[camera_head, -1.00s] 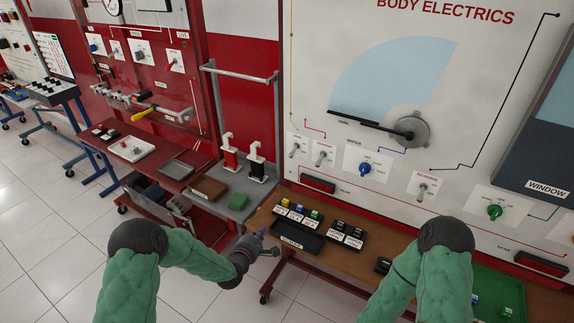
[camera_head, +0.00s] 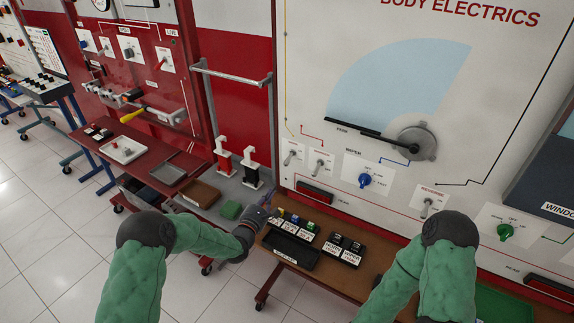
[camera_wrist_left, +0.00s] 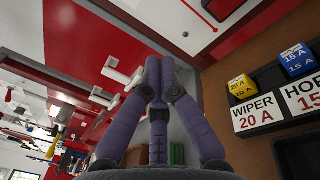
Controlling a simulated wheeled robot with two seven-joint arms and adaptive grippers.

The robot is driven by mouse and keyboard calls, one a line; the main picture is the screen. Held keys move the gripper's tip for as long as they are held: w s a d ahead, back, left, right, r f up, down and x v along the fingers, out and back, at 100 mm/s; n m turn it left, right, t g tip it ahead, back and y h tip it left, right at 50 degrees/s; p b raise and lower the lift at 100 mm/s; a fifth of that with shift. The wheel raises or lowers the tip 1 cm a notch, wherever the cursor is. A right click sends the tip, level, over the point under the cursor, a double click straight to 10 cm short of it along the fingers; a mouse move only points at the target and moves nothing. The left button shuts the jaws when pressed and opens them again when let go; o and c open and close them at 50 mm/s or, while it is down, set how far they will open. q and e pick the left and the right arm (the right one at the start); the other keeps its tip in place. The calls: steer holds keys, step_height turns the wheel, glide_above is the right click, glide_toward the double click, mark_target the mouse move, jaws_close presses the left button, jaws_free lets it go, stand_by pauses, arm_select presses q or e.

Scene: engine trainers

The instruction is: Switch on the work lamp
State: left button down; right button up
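No lamp marked as the work lamp can be made out. The body electrics panel (camera_head: 310,95) carries two unreadable toggle switches (camera_head: 293,154) (camera_head: 320,166), a blue wiper knob (camera_head: 365,180), a reversing toggle (camera_head: 427,206) and a green knob (camera_head: 504,231). My left gripper (camera_head: 268,206) is low in front of the panel, by the left end of the fuse tray. In the left wrist view its purple fingers (camera_wrist_left: 158,72) converge with their tips together, and nothing shows between them. My right arm is at the lower right; its gripper is not visible.
The fuse tray (camera_head: 291,246) with labelled coloured fuses lies on the brown bench; the wiper fuse (camera_wrist_left: 242,86) is close right of my left fingers. A green block (camera_head: 231,210) and red and black clamp-like posts (camera_head: 251,169) stand left. A red lens (camera_head: 314,192) sits low on the panel.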

mark_target(289, 159)
arm_select(q)
steer(key=shift+w+d+r, duration=0.15)
steer(key=shift+w+r, duration=0.15)
steer(key=shift+r, duration=0.1)
arm_select(e)
steer(key=shift+w+d, duration=0.1)
steer(key=shift+w, duration=0.1)
arm_select(q)
steer(key=b+x, duration=0.3)
steer(key=x, duration=0.7)
steer(key=r, duration=0.1)
steer(key=s+r, duration=0.1)
steer(key=s+d+r, duration=0.1)
steer(key=shift+r+b, duration=0.3)
steer(key=shift+b, duration=0.1)
arm_select(e)
step_height(289, 159, down, 4)
steer(key=shift+r, duration=0.15)
steer(key=shift+r, duration=0.1)
